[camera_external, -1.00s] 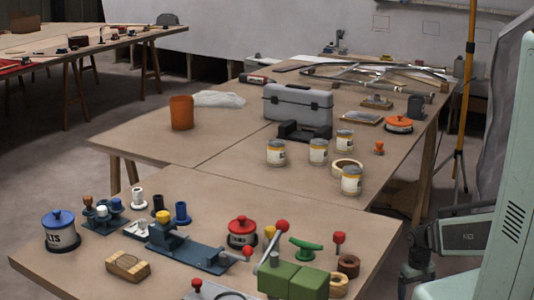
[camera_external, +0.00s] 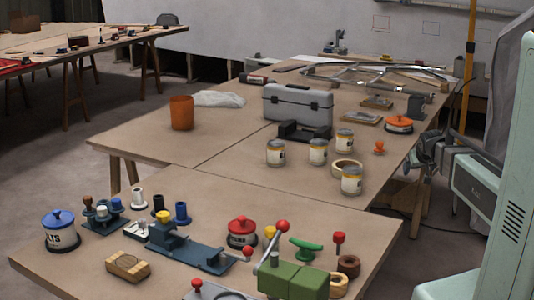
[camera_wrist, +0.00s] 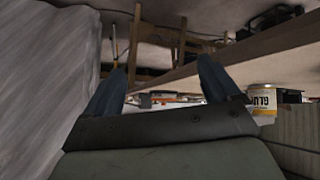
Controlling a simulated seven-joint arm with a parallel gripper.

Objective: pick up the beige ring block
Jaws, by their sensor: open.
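The beige ring block (camera_external: 339,284) lies at the front right of the near table in the external view. It sits just in front of a brown ring (camera_external: 348,265) and to the right of a green block-shaped vise (camera_external: 293,280). My gripper (camera_external: 412,160) is at the right, beside the far table's right edge, well away from the ring. In the wrist view my gripper (camera_wrist: 162,82) shows two dark fingers spread apart with nothing between them. The beige ring cannot be made out in the wrist view.
A red-knobbed lever (camera_external: 276,238), a green handle (camera_external: 306,247) and a red knob (camera_external: 339,241) stand near the ring. Paint cans (camera_external: 351,181) and a roll of tape (camera_external: 347,168) sit on the far table. A can (camera_wrist: 262,98) shows at right in the wrist view.

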